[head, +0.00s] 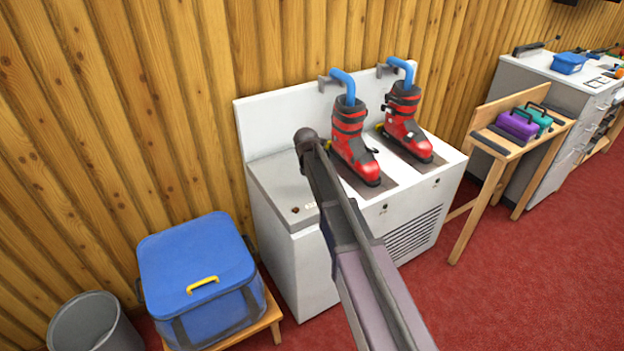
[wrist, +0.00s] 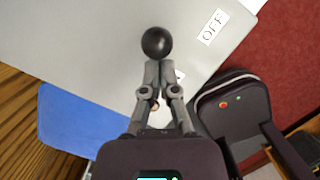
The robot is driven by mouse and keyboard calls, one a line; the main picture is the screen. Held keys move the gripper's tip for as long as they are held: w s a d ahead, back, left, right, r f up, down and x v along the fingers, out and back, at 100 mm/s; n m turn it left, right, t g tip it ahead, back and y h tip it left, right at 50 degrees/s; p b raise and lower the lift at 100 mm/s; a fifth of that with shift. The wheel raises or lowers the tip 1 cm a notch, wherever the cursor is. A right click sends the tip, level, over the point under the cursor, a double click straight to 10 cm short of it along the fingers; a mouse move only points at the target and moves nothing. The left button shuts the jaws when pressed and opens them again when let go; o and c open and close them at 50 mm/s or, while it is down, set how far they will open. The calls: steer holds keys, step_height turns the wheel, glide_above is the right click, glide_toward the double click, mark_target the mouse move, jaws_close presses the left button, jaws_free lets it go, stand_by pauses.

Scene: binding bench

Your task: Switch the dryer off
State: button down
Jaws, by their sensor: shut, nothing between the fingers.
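The dryer (head: 345,270) is a white cabinet against the wooden wall, with two red and black boots (head: 355,145) on its top. A dark ball knob (head: 305,137) shows at the tip of my gripper (head: 313,152). In the wrist view the black ball knob (wrist: 157,42) is straight ahead of my gripper (wrist: 158,66). The fingers are shut and empty, their tips at the near edge of the ball; I cannot tell whether they touch. A white OFF label (wrist: 212,27) lies on the grey panel right of the knob. The knob's stem is hidden.
A blue box (head: 200,275) on a low wooden stand is left of the dryer, beside a grey bin (head: 95,325). A wooden bench (head: 497,150) with purple and teal cases is on the right. Blue pipes (head: 343,85) stand above the boots. Red carpet (head: 540,270) is clear at right.

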steer(key=shift+w+d, duration=0.4)
steer(key=shift+d, duration=0.45)
steer(key=shift+r, duration=0.25)
steer(key=shift+r+p, duration=0.6)
steer(key=shift+p, duration=0.25)
steer(key=shift+s, duration=0.15)
steer(key=shift+s+a+r, duration=0.1)
steer(key=shift+s+a, duration=0.2)
steer(key=shift+s, duration=0.2)
steer(key=s+d+p+v, duration=0.1)
steer(key=p+v, duration=0.9)
steer(key=shift+r+p, duration=0.35)
